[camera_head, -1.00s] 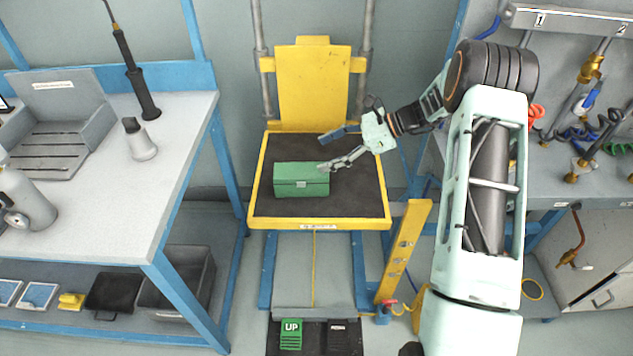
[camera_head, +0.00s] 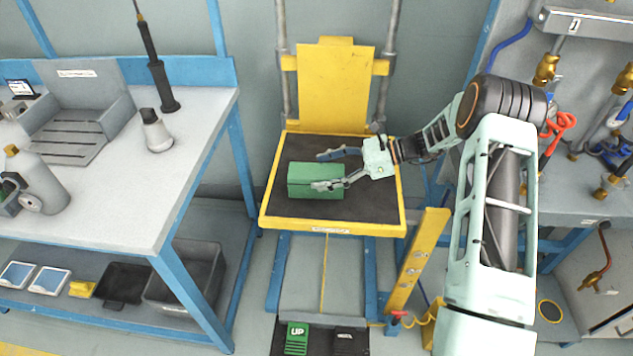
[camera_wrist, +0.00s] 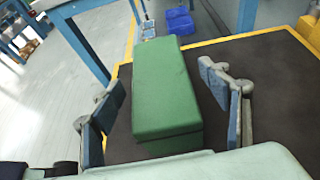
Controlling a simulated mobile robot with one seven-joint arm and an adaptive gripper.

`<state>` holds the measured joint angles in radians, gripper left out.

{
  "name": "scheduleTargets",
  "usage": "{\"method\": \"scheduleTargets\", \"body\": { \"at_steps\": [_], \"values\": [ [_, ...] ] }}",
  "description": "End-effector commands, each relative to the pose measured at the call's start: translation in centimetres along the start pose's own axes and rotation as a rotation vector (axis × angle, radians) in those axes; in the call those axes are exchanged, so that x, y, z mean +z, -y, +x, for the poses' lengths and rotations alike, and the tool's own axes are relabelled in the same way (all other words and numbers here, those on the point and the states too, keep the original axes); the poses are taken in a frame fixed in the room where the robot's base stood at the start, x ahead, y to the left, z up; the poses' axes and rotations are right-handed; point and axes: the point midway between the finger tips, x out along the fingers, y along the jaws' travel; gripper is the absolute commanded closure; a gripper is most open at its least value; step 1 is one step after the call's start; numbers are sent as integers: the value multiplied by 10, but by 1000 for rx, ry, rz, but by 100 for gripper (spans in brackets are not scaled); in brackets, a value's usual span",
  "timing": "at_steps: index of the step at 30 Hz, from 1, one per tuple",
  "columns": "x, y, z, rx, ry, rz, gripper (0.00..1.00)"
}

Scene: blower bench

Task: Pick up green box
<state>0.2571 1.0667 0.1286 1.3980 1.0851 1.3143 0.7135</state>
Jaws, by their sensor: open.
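The green box (camera_head: 306,180) lies on the dark top of the yellow lift platform (camera_head: 330,226). My gripper (camera_head: 325,170) is open and low over the platform, reaching in from the right. In the head view its near finger overlaps the box's right part and its far finger is behind the box. In the wrist view the green box (camera_wrist: 165,90) lies between the spread fingers of my gripper (camera_wrist: 165,110), with a gap visible on the right. Whether the left finger touches the box is hard to tell.
A grey workbench (camera_head: 130,200) with blue legs stands at the left, holding a grey bottle (camera_head: 35,180) and other tools. The yellow backrest (camera_head: 333,85) rises behind the platform. A panel with hoses and brass fittings is at the right. The platform around the box is clear.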

Motion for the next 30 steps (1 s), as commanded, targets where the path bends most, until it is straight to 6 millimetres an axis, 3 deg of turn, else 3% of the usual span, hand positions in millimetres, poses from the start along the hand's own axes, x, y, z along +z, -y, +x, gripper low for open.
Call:
{"method": "scheduleTargets", "body": {
  "at_steps": [4, 12, 30],
  "values": [
    [-1, -1, 23, 2, 0, 0, 30],
    [0, 0, 26, 0, -1, 1, 33],
    [0, 0, 26, 0, -1, 1, 99]
  ]
}}
